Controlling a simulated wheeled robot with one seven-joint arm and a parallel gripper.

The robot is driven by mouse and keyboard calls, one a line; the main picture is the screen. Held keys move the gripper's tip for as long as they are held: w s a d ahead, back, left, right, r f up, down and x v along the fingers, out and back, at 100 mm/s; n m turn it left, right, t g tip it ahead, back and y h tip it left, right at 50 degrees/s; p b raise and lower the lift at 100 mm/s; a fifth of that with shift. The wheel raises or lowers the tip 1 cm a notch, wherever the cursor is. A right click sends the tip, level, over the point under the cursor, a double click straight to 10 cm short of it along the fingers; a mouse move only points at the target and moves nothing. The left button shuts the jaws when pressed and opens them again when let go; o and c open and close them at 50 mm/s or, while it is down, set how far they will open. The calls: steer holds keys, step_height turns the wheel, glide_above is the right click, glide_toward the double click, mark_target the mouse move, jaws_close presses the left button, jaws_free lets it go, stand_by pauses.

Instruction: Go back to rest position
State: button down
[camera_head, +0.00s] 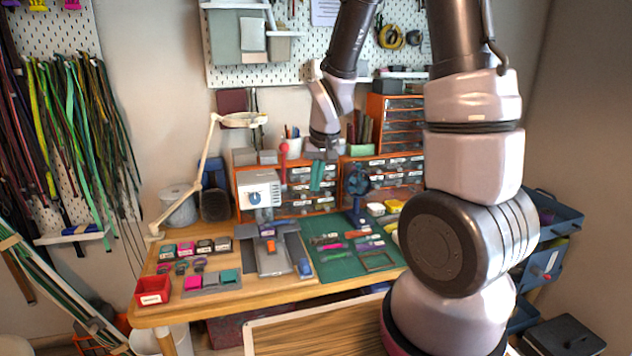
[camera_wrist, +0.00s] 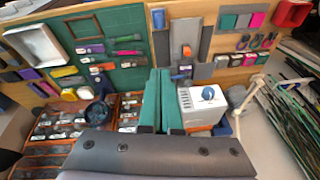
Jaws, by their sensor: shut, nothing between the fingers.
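My gripper (camera_head: 317,178) hangs above the back part of the wooden workbench (camera_head: 222,310) in the head view, its teal fingers pointing down. In the wrist view my gripper (camera_wrist: 158,92) shows two teal fingers side by side, shut with nothing between them. It is in the air between a white box-shaped machine with a blue dial (camera_head: 258,196) and a small dark blue fan (camera_head: 357,190). The machine also shows in the wrist view (camera_wrist: 203,106), to the right of the fingers.
A green mat (camera_head: 338,268) with small tools lies on the bench, beside a grey fixture (camera_head: 272,262) with an orange part. Orange drawer units (camera_head: 392,170) stand at the back. A white desk lamp (camera_head: 207,165) rises at the left. A red bin (camera_head: 153,289) sits at the front left corner.

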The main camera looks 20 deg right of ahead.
steer(key=shift+s+r, duration=0.1)
steer(key=shift+s, duration=0.1)
steer(key=s+d+r+m+t, duration=0.1)
steer(key=s+d+r, duration=0.1)
steer(key=s+r, duration=0.6)
steer(key=s+d+r+m+t+y, duration=0.1)
steer(key=s+r+t, duration=0.1)
steer(key=s+r, duration=0.6)
step_height(320, 180, up, 7)
steer(key=shift+s+d+r+t, duration=0.2)
steer(key=shift+s+d+t, duration=0.1)
steer(key=shift+d, duration=0.1)
